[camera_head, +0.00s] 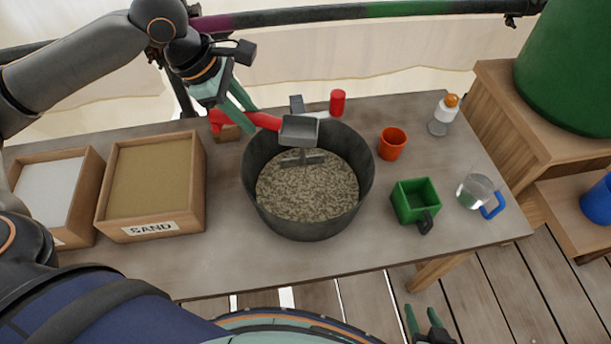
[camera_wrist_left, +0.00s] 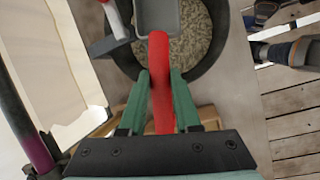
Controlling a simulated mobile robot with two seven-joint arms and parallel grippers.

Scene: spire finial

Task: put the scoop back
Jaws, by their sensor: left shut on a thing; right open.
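The scoop has a red handle (camera_head: 262,121) and a grey square pan (camera_head: 299,130). My left gripper (camera_head: 240,112) is shut on the red handle and holds the scoop with its pan over the far rim of the dark bucket (camera_head: 252,185). In the left wrist view the red handle (camera_wrist_left: 161,80) runs between the green fingers, with the grey pan (camera_wrist_left: 158,15) beyond it. My right gripper (camera_head: 427,322) is open and empty at the bottom, in front of the table.
The bucket holds a grainy mix (camera_head: 305,190) and a grey paddle. A SAND box (camera_head: 200,190) and a white-filled box (camera_head: 95,175) stand left. A red cup (camera_head: 392,144), green scoop (camera_head: 414,201), clear jug (camera_head: 474,190) and orange-capped bottle (camera_head: 441,116) stand right.

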